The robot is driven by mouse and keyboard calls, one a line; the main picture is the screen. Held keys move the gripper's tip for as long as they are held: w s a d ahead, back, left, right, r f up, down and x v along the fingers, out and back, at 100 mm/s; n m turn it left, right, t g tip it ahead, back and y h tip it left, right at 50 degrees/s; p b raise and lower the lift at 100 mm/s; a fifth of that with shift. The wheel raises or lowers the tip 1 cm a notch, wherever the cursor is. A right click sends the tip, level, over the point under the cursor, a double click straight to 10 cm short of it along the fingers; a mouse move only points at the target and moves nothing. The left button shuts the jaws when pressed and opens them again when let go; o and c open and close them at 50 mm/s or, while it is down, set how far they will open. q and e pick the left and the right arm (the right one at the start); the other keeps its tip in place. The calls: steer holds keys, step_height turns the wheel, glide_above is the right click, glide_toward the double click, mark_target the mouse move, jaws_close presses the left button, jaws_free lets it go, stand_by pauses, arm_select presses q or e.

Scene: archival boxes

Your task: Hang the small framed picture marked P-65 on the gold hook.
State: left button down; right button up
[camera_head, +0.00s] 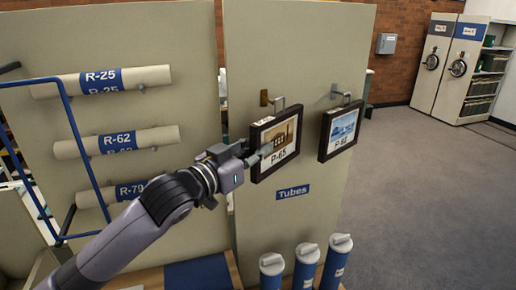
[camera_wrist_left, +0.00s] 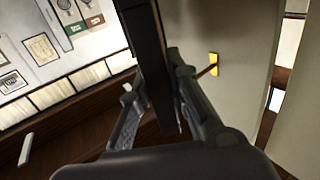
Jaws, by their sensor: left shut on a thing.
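The small dark-framed picture marked P-65 (camera_head: 284,134) is upright in front of the beige panel. My left gripper (camera_head: 254,157) is shut on its left side edge. In the left wrist view the frame (camera_wrist_left: 148,45) shows edge-on between the fingers (camera_wrist_left: 158,85). The gold hook (camera_head: 264,97) is on the panel just above the frame; it also shows in the left wrist view (camera_wrist_left: 213,62), its arm reaching toward the frame. A metal loop (camera_head: 280,103) stands on the frame's top, close by the hook's arm. I cannot tell whether the loop is over the hook. My right gripper is not in view.
A second framed picture (camera_head: 341,129) hangs from a grey hook (camera_head: 334,92) just to the right. A blue "Tubes" label (camera_head: 293,192) is below. Several blue tubes with white caps (camera_head: 305,268) stand under it. Labelled rolls (camera_head: 115,141) and a blue rail (camera_head: 84,150) are at left.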

arm_select(q)
steer(key=shift+w+a+r+p, duration=0.1)
steer(key=shift+w+a+p, duration=0.15)
steer(key=shift+w, duration=0.4)
steer(key=shift+w+a+p, duration=0.2)
steer(key=shift+w+p, duration=0.1)
steer(key=shift+w, duration=0.4)
steer(key=shift+w+a+r+p, duration=0.1)
steer(key=shift+w+a+p, duration=0.15)
steer(key=shift+w, duration=0.4)
stand_by(0.7)
steer(key=shift+p, duration=0.3)
stand_by(0.3)
steer(key=shift+f, duration=0.75)
stand_by(0.8)
stand_by(0.3)
steer(key=c, duration=1.5)
jaws_free()
steer(key=shift+o, duration=0.3)
steer(key=shift+f, duration=0.1)
steer(key=shift+f, duration=0.1)
